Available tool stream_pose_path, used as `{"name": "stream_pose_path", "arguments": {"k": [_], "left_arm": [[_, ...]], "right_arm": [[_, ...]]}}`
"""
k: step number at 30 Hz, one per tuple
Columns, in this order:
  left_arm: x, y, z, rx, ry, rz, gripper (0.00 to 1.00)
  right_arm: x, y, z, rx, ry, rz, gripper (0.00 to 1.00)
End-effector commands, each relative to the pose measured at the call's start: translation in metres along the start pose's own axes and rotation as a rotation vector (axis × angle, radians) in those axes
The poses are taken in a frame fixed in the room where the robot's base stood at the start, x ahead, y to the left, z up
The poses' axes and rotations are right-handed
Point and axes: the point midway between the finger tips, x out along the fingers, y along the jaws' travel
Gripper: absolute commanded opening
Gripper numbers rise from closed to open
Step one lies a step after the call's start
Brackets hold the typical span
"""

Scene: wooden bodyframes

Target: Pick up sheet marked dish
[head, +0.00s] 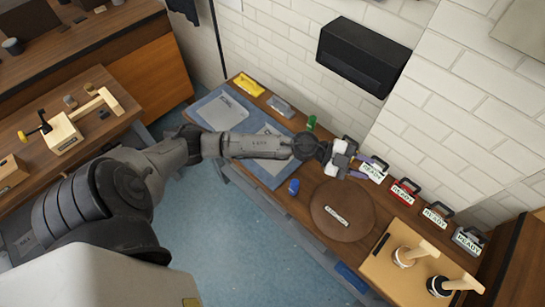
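No sheet with a readable "dish" mark shows in the head view. A pale sheet (222,109) lies on the blue-grey mat at the left of the bench, and another grey sheet (268,131) lies partly behind my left arm. A round brown disc (338,228) on the bench carries a small white label too small to read. My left gripper (368,168) is above the back of the bench, beyond the disc. Its purple fingers are apart, beside a white box marked READY (376,170); I see no grip on it. My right gripper is out of view.
More READY boxes, red (404,192), pale (435,215) and grey (468,240), line the wall. A yellow object (249,85), a green object (311,122) and a blue one (293,187) stand on the bench. A wooden board (390,270) bears pegs. A black box (362,57) hangs above.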

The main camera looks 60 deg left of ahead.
Motion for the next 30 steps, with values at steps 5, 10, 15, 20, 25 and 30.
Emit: {"name": "stream_pose_path", "arguments": {"k": [5, 10, 15, 20, 25, 30], "left_arm": [[-0.044, 0.011, 0.116, 0.075, -0.248, 0.427, 0.33], [-0.129, -0.015, 0.2, 0.012, -0.644, 0.674, 0.33], [-0.215, -0.047, 0.241, -0.11, -1.008, 0.762, 0.33], [-0.268, -0.066, 0.252, -0.203, -1.222, 0.773, 0.33], [-0.289, -0.065, 0.263, -0.249, -1.31, 0.774, 0.33], [-0.29, -0.047, 0.286, -0.254, -1.319, 0.775, 0.33]], "right_arm": [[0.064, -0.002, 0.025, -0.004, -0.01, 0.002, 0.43], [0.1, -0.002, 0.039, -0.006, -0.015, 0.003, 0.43], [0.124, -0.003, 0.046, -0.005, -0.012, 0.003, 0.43], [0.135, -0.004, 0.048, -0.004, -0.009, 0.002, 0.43], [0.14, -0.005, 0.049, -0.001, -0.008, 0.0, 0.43], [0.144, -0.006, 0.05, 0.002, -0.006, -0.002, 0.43]]}}
